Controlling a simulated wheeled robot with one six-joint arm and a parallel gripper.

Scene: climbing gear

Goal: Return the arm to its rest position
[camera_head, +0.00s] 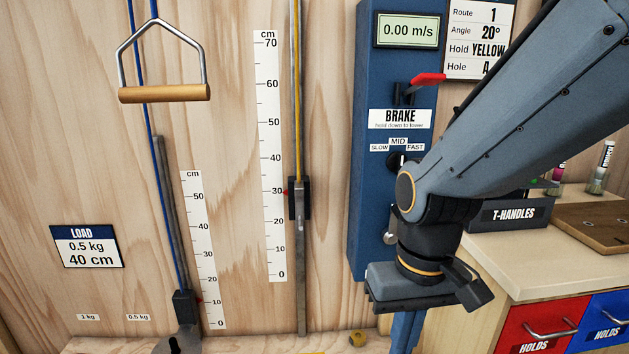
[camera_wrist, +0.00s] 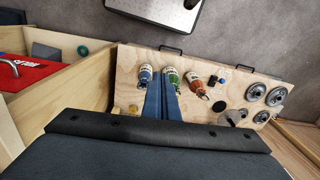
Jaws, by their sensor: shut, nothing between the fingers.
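My arm (camera_head: 540,100) reaches in from the upper right in the head view, bent at the wrist in front of the blue brake post. My gripper (camera_head: 406,335) points downward below the wrist, with its blue fingers cut off by the bottom edge of the picture. In the wrist view the two blue fingers (camera_wrist: 161,98) lie close together and hold nothing. They appear above a wooden bench top (camera_wrist: 215,70), apart from the wall panel and the side counter.
The brake post (camera_head: 365,200) with a red lever (camera_head: 428,79) stands behind my arm. A counter (camera_head: 500,265) with red and blue drawers is at right. A wooden handle (camera_head: 165,93) hangs at left. In the wrist view, several colored items (camera_wrist: 195,82) and weight discs (camera_wrist: 275,96) lie on the bench.

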